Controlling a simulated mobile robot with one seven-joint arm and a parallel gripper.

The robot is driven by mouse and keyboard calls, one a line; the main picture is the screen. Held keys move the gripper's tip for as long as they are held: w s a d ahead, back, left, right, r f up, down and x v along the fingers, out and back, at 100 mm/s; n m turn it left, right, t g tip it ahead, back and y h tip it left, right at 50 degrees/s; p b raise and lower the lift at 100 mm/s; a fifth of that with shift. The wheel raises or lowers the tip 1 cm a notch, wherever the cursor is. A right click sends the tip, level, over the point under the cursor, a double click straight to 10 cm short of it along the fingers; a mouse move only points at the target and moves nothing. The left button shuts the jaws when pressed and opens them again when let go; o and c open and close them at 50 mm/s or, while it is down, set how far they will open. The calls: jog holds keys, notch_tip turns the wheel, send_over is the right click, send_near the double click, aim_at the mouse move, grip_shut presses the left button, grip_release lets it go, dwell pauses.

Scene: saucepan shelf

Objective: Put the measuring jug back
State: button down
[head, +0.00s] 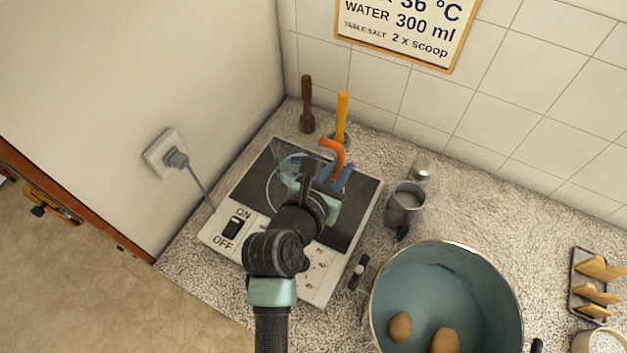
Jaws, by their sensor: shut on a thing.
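The measuring jug (292,167) looks clear and bluish, with a curved orange handle. It is over the dark top of the white switch-fronted appliance (262,195). My gripper (334,172) is at the jug's right side, its blue fingers shut on the orange handle. My wrist hides much of the jug. I cannot tell whether its base touches the dark top or is raised above it.
A metal mug (404,208) stands right of the appliance, with a small shaker (422,174) behind it. A large pot (446,300) holds brown, egg-like things. Brown-handled (306,105) and yellow-handled (342,112) tools stand behind.

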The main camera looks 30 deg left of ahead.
jog(key=shift+s+f+b, duration=0.15)
jog(key=shift+f+b, duration=0.6)
jog(key=shift+f, duration=4.05)
jog(key=shift+f, duration=0.1)
jog(key=c, duration=0.8)
grip_release()
jog(key=shift+f, duration=0.1)
jog(key=shift+c, duration=0.2)
